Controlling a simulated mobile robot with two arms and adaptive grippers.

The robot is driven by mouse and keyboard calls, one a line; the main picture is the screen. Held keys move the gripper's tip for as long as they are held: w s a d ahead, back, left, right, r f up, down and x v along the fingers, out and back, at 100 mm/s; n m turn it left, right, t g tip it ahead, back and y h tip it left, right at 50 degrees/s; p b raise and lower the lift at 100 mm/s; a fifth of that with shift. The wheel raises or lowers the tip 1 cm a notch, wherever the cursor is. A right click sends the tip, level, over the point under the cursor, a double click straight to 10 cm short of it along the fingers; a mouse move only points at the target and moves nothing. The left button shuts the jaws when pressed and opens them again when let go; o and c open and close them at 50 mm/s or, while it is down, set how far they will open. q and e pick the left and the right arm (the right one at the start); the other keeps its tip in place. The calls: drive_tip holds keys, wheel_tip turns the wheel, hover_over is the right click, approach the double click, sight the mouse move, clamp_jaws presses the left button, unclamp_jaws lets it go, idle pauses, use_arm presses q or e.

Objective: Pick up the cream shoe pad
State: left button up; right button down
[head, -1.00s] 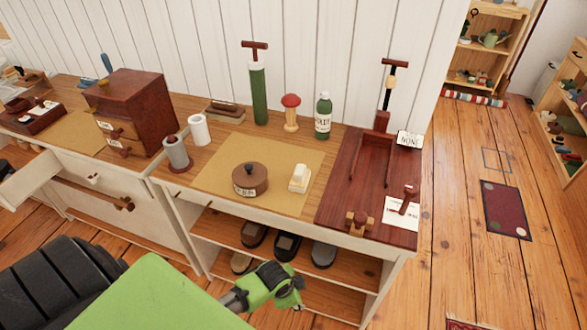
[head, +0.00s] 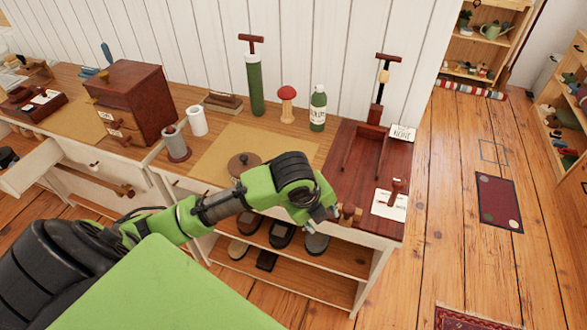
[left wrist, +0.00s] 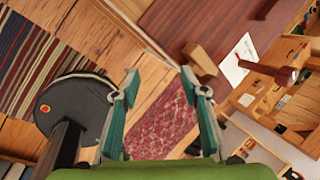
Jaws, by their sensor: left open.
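The cream block-like pad, seen earlier on the tan mat (head: 222,148), is now hidden behind my left arm in the head view. It does not show in the left wrist view. My left gripper (head: 333,212) is at the table's front edge, by the dark red wooden board (head: 343,145). In the left wrist view my left gripper (left wrist: 160,82) is open with nothing between its fingers. A small wooden block (left wrist: 200,58) on the board is just beyond its right finger. My right gripper is not in view.
A round brown tin (head: 243,165) is partly behind my arm. A green bottle (head: 318,108), a red-topped wooden piece (head: 287,105) and a green cylinder (head: 255,82) stand along the wall. A white card (head: 389,204) lies on the board. Shoes (head: 281,233) sit on the shelf below.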

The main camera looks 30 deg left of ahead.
use_arm(q)
drive_tip(key=w+a+r+m+y, duration=0.1)
drive_tip(key=w+a+r+m, duration=0.3)
drive_tip(key=a+r, duration=0.25)
drive_tip(key=w+a+r+m+y, duration=0.1)
drive_tip(key=w+a+r+m, duration=0.35)
drive_tip(key=a, duration=0.35)
drive_tip(key=x, duration=0.5)
drive_tip(key=a+x, duration=0.1)
drive_tip(key=x, duration=0.2)
drive_tip(key=shift+s+p, duration=0.1)
drive_tip(key=shift+p, duration=0.2)
drive_tip(key=shift+a+p+x, duration=0.1)
drive_tip(key=shift+p+x, duration=0.2)
drive_tip(key=shift+x, duration=1.05)
drive_tip(key=shift+a+p+x, duration=0.15)
drive_tip(key=shift+p+x, duration=0.1)
drive_tip(key=shift+x, duration=1.1)
drive_tip(key=shift+r, duration=0.1)
clamp_jaws()
